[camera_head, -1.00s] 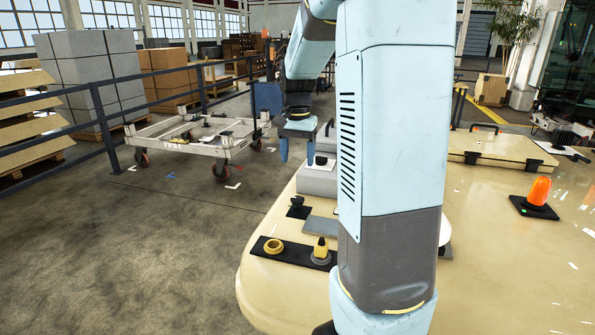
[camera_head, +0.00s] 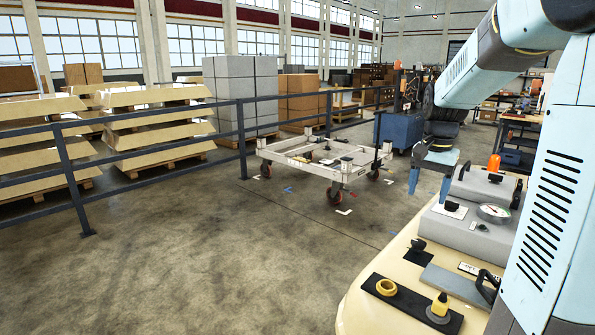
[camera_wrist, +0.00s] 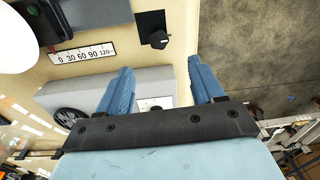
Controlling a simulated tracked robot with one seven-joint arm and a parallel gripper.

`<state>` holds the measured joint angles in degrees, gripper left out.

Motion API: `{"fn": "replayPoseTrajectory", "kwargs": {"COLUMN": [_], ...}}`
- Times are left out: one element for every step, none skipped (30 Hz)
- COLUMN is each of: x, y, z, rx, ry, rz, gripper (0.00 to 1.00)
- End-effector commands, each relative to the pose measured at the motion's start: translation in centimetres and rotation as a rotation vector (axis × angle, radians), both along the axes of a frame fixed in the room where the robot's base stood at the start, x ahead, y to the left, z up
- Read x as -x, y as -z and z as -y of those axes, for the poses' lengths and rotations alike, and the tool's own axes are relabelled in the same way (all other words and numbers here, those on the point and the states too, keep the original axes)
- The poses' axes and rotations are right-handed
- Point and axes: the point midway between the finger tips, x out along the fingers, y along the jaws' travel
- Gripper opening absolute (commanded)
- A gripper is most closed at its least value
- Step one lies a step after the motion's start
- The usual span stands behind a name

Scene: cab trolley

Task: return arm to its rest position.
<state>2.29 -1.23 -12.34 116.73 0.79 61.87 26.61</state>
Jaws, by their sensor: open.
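My gripper (camera_head: 431,180) hangs from my light-blue arm on the right of the head view, beyond the front part of the cream deck (camera_head: 352,310). Its two blue fingers point down and stand apart. In the wrist view my gripper (camera_wrist: 160,85) also shows two separated blue fingers with nothing between them. Below them lie the deck's grey box (camera_wrist: 150,85), a black knob (camera_wrist: 154,38) and a scale strip (camera_wrist: 82,53). No contact between the fingers and these things is visible.
A white wheeled trolley (camera_head: 300,155) stands on the floor in front of a dark railing (camera_head: 240,140). Stacked cream panels (camera_head: 160,125) and grey blocks (camera_head: 243,92) are behind the railing. The concrete floor (camera_head: 200,260) at left is clear.

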Motion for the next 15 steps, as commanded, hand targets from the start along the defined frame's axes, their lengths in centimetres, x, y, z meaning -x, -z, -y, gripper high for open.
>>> {"fn": "replayPoseTrajectory", "kwargs": {"x": [1.0, 1.6, 2.4, 3.1, 3.7, 4.5, 5.1, 5.8, 6.6, 7.3, 7.9, 8.8, 9.4, 10.0, 10.9], "y": [-0.8, -1.1, -1.6, -1.9, -2.2, -2.5, -2.8, -3.0, -3.3, -3.5, -3.7, -3.9, -4.1, -4.2, -4.3], "z": [-0.7, -1.1, -1.7, -2.1, -2.5, -3.1, -3.5, -3.9, -4.4, -4.7, -5.1, -5.6, -6.0, -6.3, -6.8], "rx": [0.000, 0.000, 0.003, 0.004, 0.005, 0.008, 0.011, 0.014, 0.019, 0.022, 0.027, 0.033, 0.037, 0.042, 0.050], "ry": [-0.030, -0.051, -0.081, -0.102, -0.122, -0.150, -0.173, -0.193, -0.222, -0.242, -0.264, -0.292, -0.314, -0.333, -0.362], "rz": [0.024, 0.037, 0.056, 0.068, 0.081, 0.099, 0.112, 0.126, 0.143, 0.155, 0.168, 0.185, 0.198, 0.211, 0.228], "gripper": [0.67, 0.67, 0.67, 0.67, 0.67, 0.67, 0.67, 0.67, 0.67, 0.67, 0.67, 0.67, 0.67, 0.67, 0.67]}}
